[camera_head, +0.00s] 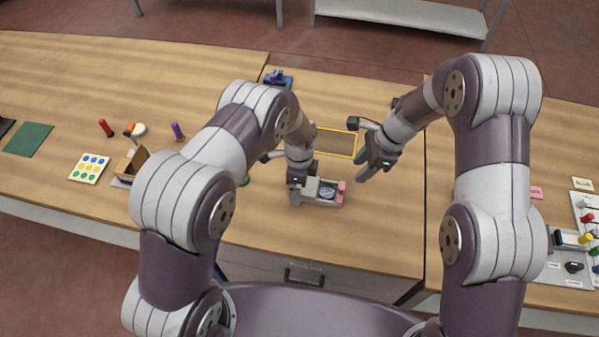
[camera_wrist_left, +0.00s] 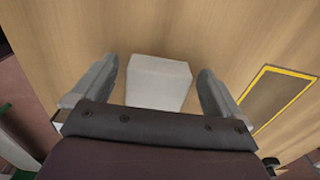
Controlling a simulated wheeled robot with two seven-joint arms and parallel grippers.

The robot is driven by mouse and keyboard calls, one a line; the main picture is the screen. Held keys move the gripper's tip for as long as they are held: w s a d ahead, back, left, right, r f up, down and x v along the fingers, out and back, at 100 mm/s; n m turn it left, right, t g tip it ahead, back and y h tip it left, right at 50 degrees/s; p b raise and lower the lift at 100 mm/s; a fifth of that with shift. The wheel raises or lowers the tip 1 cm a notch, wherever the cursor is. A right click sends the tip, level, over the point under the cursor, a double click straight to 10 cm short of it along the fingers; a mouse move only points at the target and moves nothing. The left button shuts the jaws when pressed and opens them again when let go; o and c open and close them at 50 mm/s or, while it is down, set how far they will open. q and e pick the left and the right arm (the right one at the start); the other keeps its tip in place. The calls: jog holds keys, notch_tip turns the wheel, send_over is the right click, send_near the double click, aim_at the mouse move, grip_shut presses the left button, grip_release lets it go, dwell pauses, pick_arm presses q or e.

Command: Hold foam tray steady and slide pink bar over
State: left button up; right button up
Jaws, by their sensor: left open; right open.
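The foam tray (camera_head: 312,184) is a small pale grey holder on the table, with a dark glassy piece (camera_head: 327,191) in it. The pink bar (camera_head: 341,187) is at the tray's right end. My left gripper (camera_head: 297,195) is at the tray's left end and partly covers it. In the left wrist view a pale block (camera_wrist_left: 158,82), seemingly the tray's end, lies between the open fingers of my left gripper (camera_wrist_left: 160,85), with a gap on both sides. My right gripper (camera_head: 368,168) is open and empty, above and right of the pink bar, apart from it.
A yellow-edged panel (camera_head: 337,143) lies behind the tray. Left are a card with coloured dots (camera_head: 90,167), a cardboard box (camera_head: 133,163) and a green mat (camera_head: 28,139). A panel with coloured knobs (camera_head: 572,266) is at right. The table in front of the tray is clear.

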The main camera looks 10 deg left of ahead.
pick_arm(q)
jog(key=shift+c, duration=0.3)
pick_arm(e)
jog(key=shift+d, duration=0.1)
pick_arm(q)
jog(key=c, duration=1)
pick_arm(e)
jog(key=shift+c, duration=0.9)
jog(key=d, duration=0.1)
jog(key=w+d, duration=0.2)
jog(key=shift+w+d+f, duration=0.15)
jog(key=shift+w+d, duration=0.1)
jog(key=shift+d, duration=0.05)
grip_shut()
pick_arm(q)
jog(key=shift+d, duration=0.1)
pick_arm(e)
jog(key=shift+w+d+r+n+g, duration=0.3)
jog(key=shift+d+r+n, duration=0.15)
jog(key=shift+d+n, duration=0.1)
jog(key=shift+w+d+r+n+g, duration=0.15)
jog(key=shift+d+r+n+g, duration=0.2)
jog(key=shift+d+n, duration=0.2)
